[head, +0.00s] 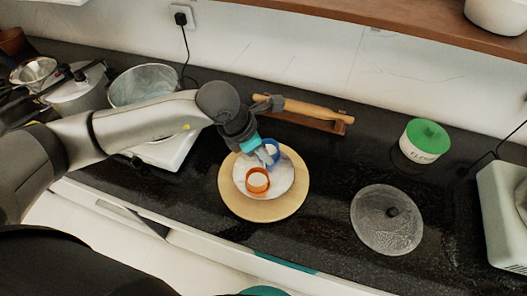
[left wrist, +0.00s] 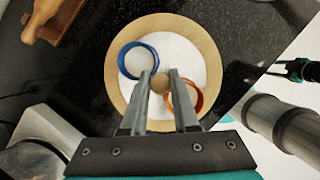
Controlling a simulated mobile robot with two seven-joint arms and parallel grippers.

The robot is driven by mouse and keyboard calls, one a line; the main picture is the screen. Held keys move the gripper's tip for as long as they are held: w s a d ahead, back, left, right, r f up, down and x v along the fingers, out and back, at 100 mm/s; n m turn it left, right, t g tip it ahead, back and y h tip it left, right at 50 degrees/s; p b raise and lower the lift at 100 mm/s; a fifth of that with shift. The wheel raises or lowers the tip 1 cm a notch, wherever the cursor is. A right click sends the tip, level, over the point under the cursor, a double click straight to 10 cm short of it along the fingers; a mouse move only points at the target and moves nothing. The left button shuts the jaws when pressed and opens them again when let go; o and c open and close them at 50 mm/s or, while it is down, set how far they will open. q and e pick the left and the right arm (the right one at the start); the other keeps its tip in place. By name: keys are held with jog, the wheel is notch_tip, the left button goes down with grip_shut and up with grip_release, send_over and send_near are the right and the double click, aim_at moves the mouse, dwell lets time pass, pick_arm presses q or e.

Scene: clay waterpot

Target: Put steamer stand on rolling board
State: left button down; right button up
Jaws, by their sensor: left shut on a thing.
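The steamer stand shows as a round white plate (head: 279,181) with an orange ring (head: 257,180) and a blue ring (head: 272,150). In the left wrist view a brown knob (left wrist: 158,84) rises at its middle. The rolling board (head: 229,191) is a round pale wooden disc on the dark counter, directly beneath the stand. My left gripper (head: 262,159) comes down from above, and its fingers are shut on the steamer stand at the knob. I cannot tell whether the stand touches the board.
A rolling pin on a wooden rack (head: 310,115) stands behind the board. A glass lid (head: 388,221) and a green-topped container (head: 425,139) are to the right. Pots (head: 80,91) are at left, beside a white appliance (head: 165,150) under my arm. Counter between board and lid is clear.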

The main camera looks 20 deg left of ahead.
pick_arm(q)
jog(key=shift+f, duration=0.2)
jog(key=shift+f, duration=0.1)
jog(key=c, duration=0.7)
grip_release()
jog(key=shift+a+r, duration=0.1)
jog(key=shift+r, duration=0.4)
jog(key=v, duration=1.1)
jog(key=shift+s+r+p, duration=0.1)
jog(key=shift+r+p, duration=0.05)
jog(key=shift+p, duration=0.25)
